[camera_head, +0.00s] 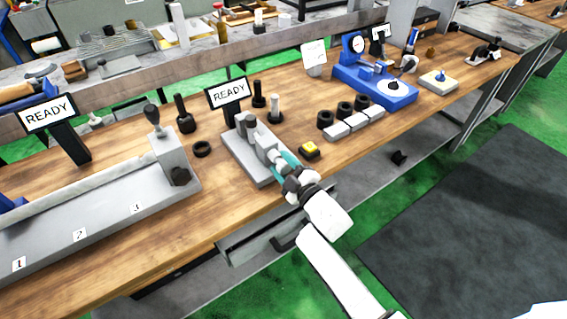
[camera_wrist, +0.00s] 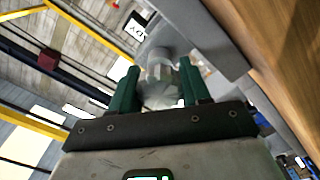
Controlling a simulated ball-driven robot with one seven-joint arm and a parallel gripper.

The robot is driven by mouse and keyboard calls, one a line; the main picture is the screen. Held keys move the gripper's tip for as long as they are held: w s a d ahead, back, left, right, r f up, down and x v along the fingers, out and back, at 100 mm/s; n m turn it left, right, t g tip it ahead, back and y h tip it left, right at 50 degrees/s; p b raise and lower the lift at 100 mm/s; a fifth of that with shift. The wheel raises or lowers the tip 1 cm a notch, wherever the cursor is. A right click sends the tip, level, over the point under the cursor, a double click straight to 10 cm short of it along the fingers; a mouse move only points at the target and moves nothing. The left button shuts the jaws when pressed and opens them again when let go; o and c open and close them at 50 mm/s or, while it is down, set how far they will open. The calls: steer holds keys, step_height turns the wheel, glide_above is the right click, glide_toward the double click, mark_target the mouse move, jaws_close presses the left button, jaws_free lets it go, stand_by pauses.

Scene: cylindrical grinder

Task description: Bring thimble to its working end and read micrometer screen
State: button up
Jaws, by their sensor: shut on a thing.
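The micrometer is a grey bench device on a grey base (camera_head: 248,160) at the middle of the workbench. Its screen (camera_head: 228,92) stands behind it and reads READY. The screen also shows tilted in the wrist view (camera_wrist: 136,28). My gripper (camera_head: 282,163) has green fingers and reaches the device from the front right. In the wrist view my gripper (camera_wrist: 158,88) is shut on the grey round thimble (camera_wrist: 160,78), with one finger on each side. The thimble's far end runs into the grey body, and any scale on it is too small to read.
A yellow button box (camera_head: 309,150) sits just right of the device. Several grey blocks and black rings stand farther right, before a blue instrument (camera_head: 375,85). A long grey fixture with a second READY screen (camera_head: 47,113) is at left. Bare wood lies in front.

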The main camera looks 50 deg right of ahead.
steer(key=shift+s+d+f+m, duration=0.1)
steer(key=shift+d+f+m, duration=0.05)
steer(key=shift+m, duration=0.85)
steer(key=o, duration=0.7)
steer(key=shift+f, duration=0.1)
steer(key=o, duration=0.3)
steer(key=shift+o, duration=0.2)
steer(key=b+v, duration=0.2)
steer(key=v, duration=0.8)
steer(key=shift+s, duration=0.35)
